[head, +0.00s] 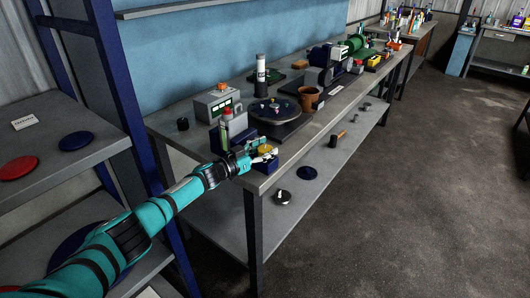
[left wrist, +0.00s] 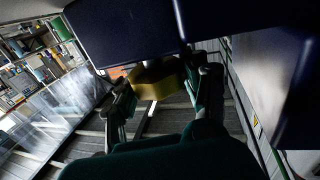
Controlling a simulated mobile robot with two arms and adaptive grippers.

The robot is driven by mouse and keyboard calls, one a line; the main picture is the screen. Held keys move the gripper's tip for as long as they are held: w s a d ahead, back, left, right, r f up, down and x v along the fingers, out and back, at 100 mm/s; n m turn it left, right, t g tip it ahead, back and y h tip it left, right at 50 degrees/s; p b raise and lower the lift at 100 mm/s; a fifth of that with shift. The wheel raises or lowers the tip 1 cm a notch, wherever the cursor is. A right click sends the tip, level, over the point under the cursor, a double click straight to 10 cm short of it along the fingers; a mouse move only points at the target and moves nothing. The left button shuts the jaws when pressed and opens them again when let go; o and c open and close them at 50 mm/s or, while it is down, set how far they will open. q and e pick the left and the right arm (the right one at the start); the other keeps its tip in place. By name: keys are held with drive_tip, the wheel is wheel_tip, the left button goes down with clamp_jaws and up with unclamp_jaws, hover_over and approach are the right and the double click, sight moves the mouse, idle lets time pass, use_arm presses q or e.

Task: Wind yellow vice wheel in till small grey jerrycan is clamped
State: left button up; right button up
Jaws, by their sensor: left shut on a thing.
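The yellow vice wheel (head: 267,149) is at the near end of the workbench, beside the blue vice (head: 264,170). My left gripper (head: 259,157) is at the wheel. In the left wrist view the yellow wheel (left wrist: 155,79) sits between the two fingers of my left gripper (left wrist: 162,88), which is shut on it. Dark blue vice blocks (left wrist: 120,32) fill the top of that view. A small grey container (head: 239,121), which looks like the jerrycan, stands behind my gripper. I cannot tell whether the vice jaws touch it. My right gripper is not in view.
A red-capped bottle (head: 227,114) stands close behind my gripper. A blue rack post (head: 130,100) stands near my arm. The floor (head: 400,190) at right is clear.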

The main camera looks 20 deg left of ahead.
use_arm(q)
drive_tip(key=shift+r, duration=0.1)
idle(0.4)
drive_tip(key=o, duration=1.2)
drive_tip(key=v, duration=1.2)
drive_tip(key=shift+w+a, duration=0.1)
